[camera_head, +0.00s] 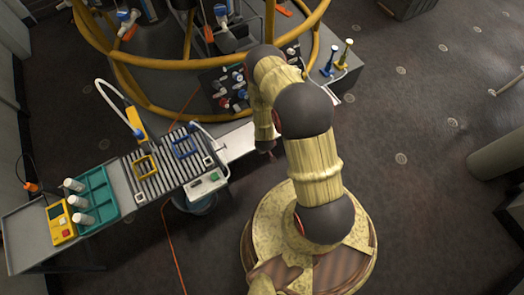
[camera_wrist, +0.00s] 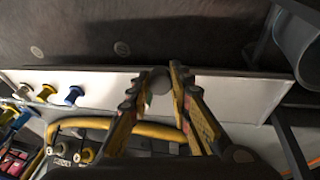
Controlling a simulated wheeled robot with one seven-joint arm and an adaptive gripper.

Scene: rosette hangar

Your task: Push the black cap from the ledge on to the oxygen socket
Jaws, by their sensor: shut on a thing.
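My gripper (camera_wrist: 157,82) is shut on a small round dark-grey thing, which I take for the black cap (camera_wrist: 159,83). The fingertips and the cap are over the pale ledge (camera_wrist: 230,93) in the wrist view; I cannot tell whether the cap touches it. In the head view my gripper (camera_head: 265,149) is a small dark shape at the end of my arm, beside the white ledge (camera_head: 238,143), and the cap is not visible there. A fittings panel (camera_head: 226,88) with coloured knobs stands behind my arm. I cannot pick out which fitting is the oxygen socket.
Open dark floor (camera_head: 430,190) lies right.

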